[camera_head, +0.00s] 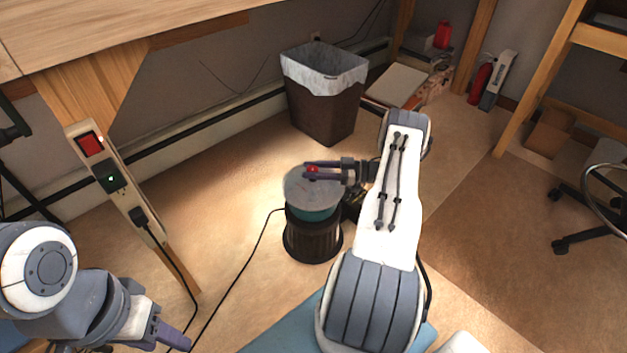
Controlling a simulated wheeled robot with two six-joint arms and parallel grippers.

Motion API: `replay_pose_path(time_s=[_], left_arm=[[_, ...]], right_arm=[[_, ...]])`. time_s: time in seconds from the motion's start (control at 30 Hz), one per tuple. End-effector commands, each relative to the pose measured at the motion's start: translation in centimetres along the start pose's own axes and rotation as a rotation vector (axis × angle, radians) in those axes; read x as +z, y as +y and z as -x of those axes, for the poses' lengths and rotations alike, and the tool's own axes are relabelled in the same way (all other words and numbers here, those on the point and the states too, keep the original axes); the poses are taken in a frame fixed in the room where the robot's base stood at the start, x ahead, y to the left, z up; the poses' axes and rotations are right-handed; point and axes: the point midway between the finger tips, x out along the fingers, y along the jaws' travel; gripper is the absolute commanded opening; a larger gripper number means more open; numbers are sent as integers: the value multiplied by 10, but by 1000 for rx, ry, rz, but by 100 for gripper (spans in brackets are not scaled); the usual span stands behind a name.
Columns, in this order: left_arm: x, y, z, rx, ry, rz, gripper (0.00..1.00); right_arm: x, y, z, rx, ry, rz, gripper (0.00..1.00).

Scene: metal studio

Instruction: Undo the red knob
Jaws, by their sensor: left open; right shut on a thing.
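The red knob (313,169) sits at the top middle of a round device with a pale, clear-looking lid (298,194) and a dark ribbed base (313,240). The device stands on the floor in the middle of the view. My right gripper (314,172) reaches in from the right and is shut on the red knob, with its fingers hiding part of it. My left gripper (175,338) is open and empty at the bottom left, well away from the device.
A dark bin (328,112) with a white liner stands behind the device. A power strip (113,178) is fixed to a wooden table leg at the left, and a black cable runs along the floor. A wheeled chair (590,200) is at the right.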

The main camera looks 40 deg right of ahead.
Motion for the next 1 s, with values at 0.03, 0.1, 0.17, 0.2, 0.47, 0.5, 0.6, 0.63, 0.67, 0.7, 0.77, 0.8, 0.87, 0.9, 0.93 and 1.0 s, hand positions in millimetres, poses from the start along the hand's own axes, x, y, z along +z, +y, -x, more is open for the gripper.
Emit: replay_pose_path(time_s=[0.03, 0.1, 0.17, 0.2, 0.47, 0.5, 0.6, 0.63, 0.67, 0.7, 0.77, 0.8, 0.87, 0.9, 0.93, 1.0], left_arm=[[1, -1, -17, 0, 0, 0, 50], [2, -2, -28, 0, 0, 0, 50], [2, -3, -36, 0, 0, 0, 50], [2, -3, -41, 0, 0, 0, 50], [3, -4, -63, 0, 0, 0, 50], [3, -5, -64, 0, 0, 0, 50], [4, -5, -68, 0, 0, 0, 50], [4, -5, -68, 0, 0, 0, 50], [4, -5, -68, 0, 0, 0, 50], [4, -5, -69, 0, 0, 0, 50], [4, -5, -69, 0, 0, 0, 50], [4, -5, -69, 0, 0, 0, 50], [4, -5, -69, 0, 0, 0, 50], [4, -5, -69, 0, 0, 0, 50], [4, -5, -69, 0, 0, 0, 50], [4, -5, -69, 0, 0, 0, 50]], right_arm=[[9, 2, -1, -38, -3, 6, 0], [9, 2, -1, -92, -3, 6, 0], [8, 1, -2, -133, -2, 6, 0], [8, 1, -2, -159, -3, 4, 0], [4, 0, -2, -279, -1, 2, 0], [4, 0, -2, -290, 0, 1, 0], [2, 0, -1, -310, 0, 1, 0], [2, 0, -1, -314, 0, 0, 0], [2, 0, -1, -317, 1, 0, 0], [1, 0, -1, -321, 1, -1, 0], [1, 0, -1, -324, 2, -2, 0], [0, 0, -1, -325, 2, -2, 0], [0, 0, -1, -325, 2, -2, 0], [0, 0, -1, -325, 2, -2, 0], [0, 0, -1, -325, 2, -2, 0], [0, 0, -1, -325, 2, -2, 0]])
